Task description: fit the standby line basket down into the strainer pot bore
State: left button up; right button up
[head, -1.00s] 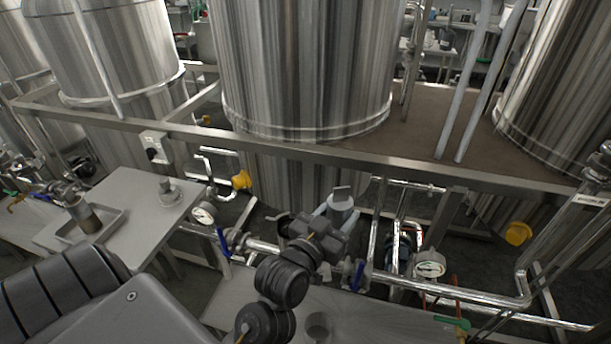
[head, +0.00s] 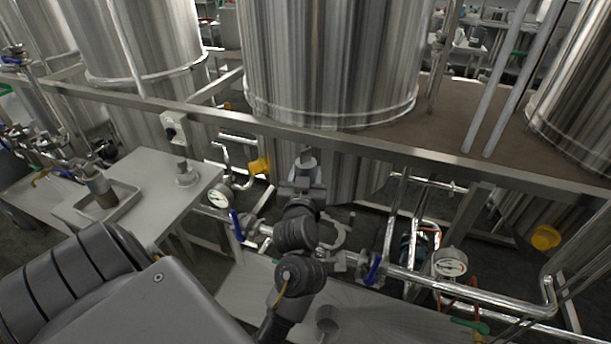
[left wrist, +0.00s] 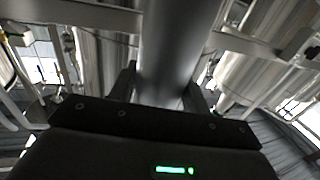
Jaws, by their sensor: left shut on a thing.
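My left gripper (head: 303,190) is shut on a grey cylindrical piece, which I take to be the standby line basket (head: 307,164). In the left wrist view the basket (left wrist: 178,50) is a smooth grey cylinder between the two dark fingers (left wrist: 160,95). The gripper holds it up in front of the middle tank, above and a little left of the strainer pot. The strainer pot (head: 340,238) sits in the pipe run between two blue-handled valves; a curved light-grey part of it shows. My arm hides much of the pot, and I cannot see into its bore. My right gripper is out of view.
A bench at left carries a shallow tray (head: 127,205) with a brownish cylinder (head: 103,191) standing in it, and a knobbed grey piece (head: 186,174). A metal cup (head: 327,319) stands on the low front bench. Gauges, pipes and a frame rail (head: 400,152) crowd the pot.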

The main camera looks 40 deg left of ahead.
pick_arm(q)
jog(key=shift+r+p, duration=0.1)
jog(key=shift+p, duration=0.3)
notch_tip(320, 180, down, 4)
jog(key=b, duration=0.2)
jog(key=shift+b, duration=0.35)
jog(key=shift+f+b, duration=0.6)
jog(key=shift+f, duration=0.4)
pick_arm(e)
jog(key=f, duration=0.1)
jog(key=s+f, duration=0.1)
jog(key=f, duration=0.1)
pick_arm(q)
jog(key=shift+p, duration=0.35)
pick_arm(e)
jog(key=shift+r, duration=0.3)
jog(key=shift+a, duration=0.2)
pick_arm(q)
jog(key=shift+p, duration=0.35)
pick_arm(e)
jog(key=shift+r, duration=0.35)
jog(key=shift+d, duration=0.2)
